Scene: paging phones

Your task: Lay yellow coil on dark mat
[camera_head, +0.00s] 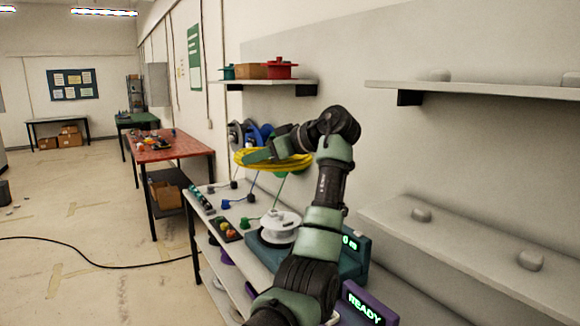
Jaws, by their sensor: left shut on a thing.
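The yellow coil (285,167) hangs in the air over the far end of the light workbench, in front of the wall. My left gripper (252,156) is at the coil's left part and shut on it. The green finger covers some of the coil's upper side. My left arm rises from the bottom of the view and bends left at the top. I cannot make out a dark mat for certain. My right gripper is out of view.
The light workbench (228,200) holds a white spool (281,220), a teal device (350,251), small coloured knobs and a dark panel (225,230). Blue and grey reels (239,134) stand behind the coil. Shelves jut from the right wall. A red table (165,147) stands farther back; a black cable crosses open floor.

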